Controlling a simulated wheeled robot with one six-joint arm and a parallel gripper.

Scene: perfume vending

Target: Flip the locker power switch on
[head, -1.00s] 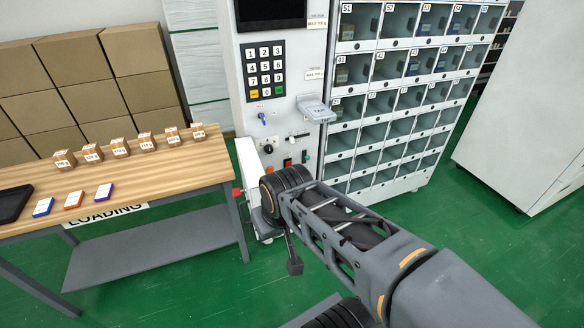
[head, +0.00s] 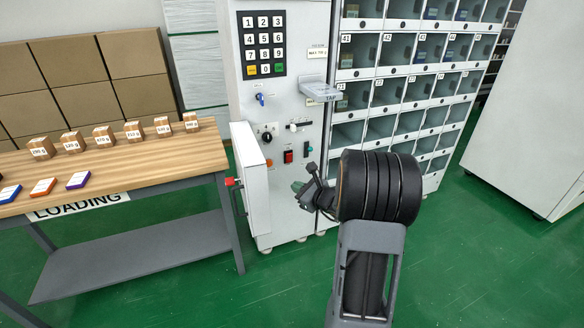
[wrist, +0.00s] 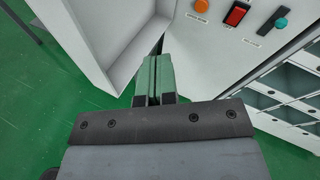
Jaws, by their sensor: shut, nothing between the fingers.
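In the wrist view the orange button (wrist: 201,5), red rocker (wrist: 236,14) and dark green lever (wrist: 277,19) line the top right edge. I cannot tell which is the locker power switch. My gripper (head: 300,188) is shut and empty, just below these controls. Its green fingertips (wrist: 153,72) lie together, apart from the controls.
An open white door (head: 252,180) juts out left of my gripper. A loading table (head: 110,175) with small boxes stands at the left. Locker compartments (head: 400,95) rise at the right. Green floor is clear in front.

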